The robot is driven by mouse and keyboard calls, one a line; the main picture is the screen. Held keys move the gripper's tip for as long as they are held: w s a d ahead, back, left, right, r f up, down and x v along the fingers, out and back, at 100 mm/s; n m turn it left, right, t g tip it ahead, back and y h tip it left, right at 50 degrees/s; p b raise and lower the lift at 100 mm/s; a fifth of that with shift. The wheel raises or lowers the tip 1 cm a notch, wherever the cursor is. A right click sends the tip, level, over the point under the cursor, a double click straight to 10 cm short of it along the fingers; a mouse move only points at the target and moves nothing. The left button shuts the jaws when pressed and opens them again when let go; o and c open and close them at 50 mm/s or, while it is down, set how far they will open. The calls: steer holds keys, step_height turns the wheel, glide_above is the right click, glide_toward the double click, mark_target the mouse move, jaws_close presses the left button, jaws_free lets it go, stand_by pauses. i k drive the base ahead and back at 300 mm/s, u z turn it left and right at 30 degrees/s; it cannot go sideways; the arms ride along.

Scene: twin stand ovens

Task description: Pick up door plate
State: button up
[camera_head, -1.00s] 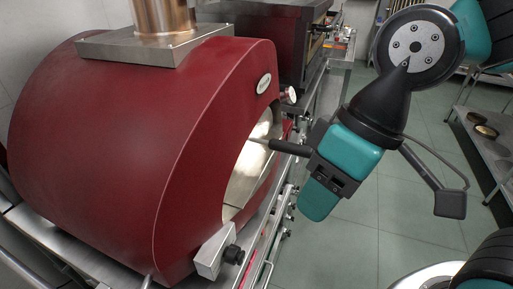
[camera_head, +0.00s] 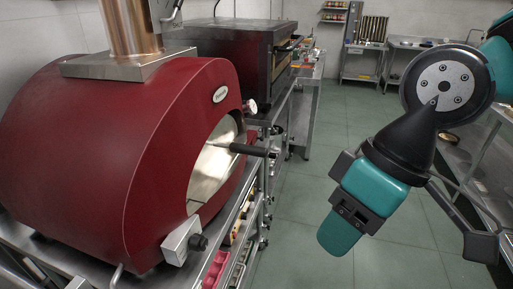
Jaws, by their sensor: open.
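The red domed oven (camera_head: 130,150) fills the left side, with a pale surface in its arched mouth. A black handle (camera_head: 248,149) on a thin metal rod sticks out of the mouth to the right. I take it to be the handle of the door plate (camera_head: 210,172), which seems to be that pale surface; I cannot tell plate from oven interior for sure. My teal and black gripper (camera_head: 347,210) is open, to the right of the handle and apart from it in the picture, above the floor. Its fingertips are hard to make out.
A grey bracket with a black knob (camera_head: 184,243) stands at the oven's front corner. A second, dark oven (camera_head: 230,65) is behind. A steel stand with shelves (camera_head: 262,190) runs below the ovens. Green tiled floor (camera_head: 340,110) is free in the aisle; a steel table (camera_head: 385,45) stands at the back.

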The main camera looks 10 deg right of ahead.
mark_target(238, 147)
steer(key=z, duration=1.2)
steer(key=i, duration=3)
steer(key=u, duration=4.45)
